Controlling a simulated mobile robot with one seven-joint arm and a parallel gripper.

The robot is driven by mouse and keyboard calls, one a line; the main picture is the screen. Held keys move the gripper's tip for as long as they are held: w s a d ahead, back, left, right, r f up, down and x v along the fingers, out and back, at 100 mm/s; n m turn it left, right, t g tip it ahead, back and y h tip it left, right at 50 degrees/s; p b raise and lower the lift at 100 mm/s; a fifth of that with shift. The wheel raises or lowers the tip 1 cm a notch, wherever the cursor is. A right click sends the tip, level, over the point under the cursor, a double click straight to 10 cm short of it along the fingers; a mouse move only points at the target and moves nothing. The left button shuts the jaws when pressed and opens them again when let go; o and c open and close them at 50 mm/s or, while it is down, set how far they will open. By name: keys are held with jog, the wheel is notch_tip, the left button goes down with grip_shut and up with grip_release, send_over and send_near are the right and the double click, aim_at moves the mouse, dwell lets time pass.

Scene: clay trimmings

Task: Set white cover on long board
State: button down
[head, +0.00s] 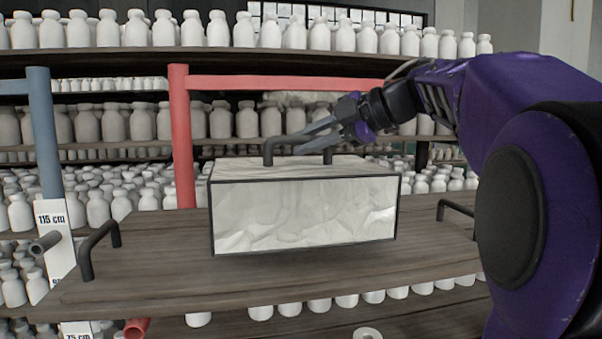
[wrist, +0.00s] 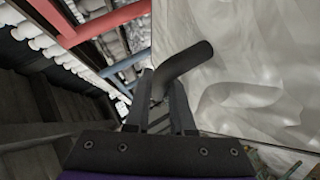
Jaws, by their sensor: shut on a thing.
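The white cover (head: 305,215) is a pale, crinkled box with thin dark edges and a dark bar handle (head: 268,152) on top. It is upright over the middle of the long board (head: 150,265), a brown wooden plank with a black handle near each end. I cannot tell whether its lower edge touches the board. My gripper (head: 300,140) reaches in from the right and is shut on the cover's handle. In the wrist view, the handle (wrist: 187,61) runs between the fingers (wrist: 157,100), beside the cover's white face (wrist: 255,75).
Shelves with many white bottles (head: 265,32) stand behind and below the board. A red post (head: 181,140) and a blue post (head: 45,130) rise behind it at the left. Bare board shows on both sides of the cover.

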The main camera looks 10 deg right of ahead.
aim_at(299, 164)
notch_tip(299, 164, down, 4)
jog(key=shift+r+b, duration=0.1)
jog(key=shift+b, duration=0.45)
jog(key=c, duration=0.8)
grip_release()
jog(key=shift+o, duration=0.2)
jog(key=p+v, duration=0.1)
jog(key=v, duration=1.1)
jog(key=shift+w+r, duration=0.1)
jog(key=shift+r, duration=0.05)
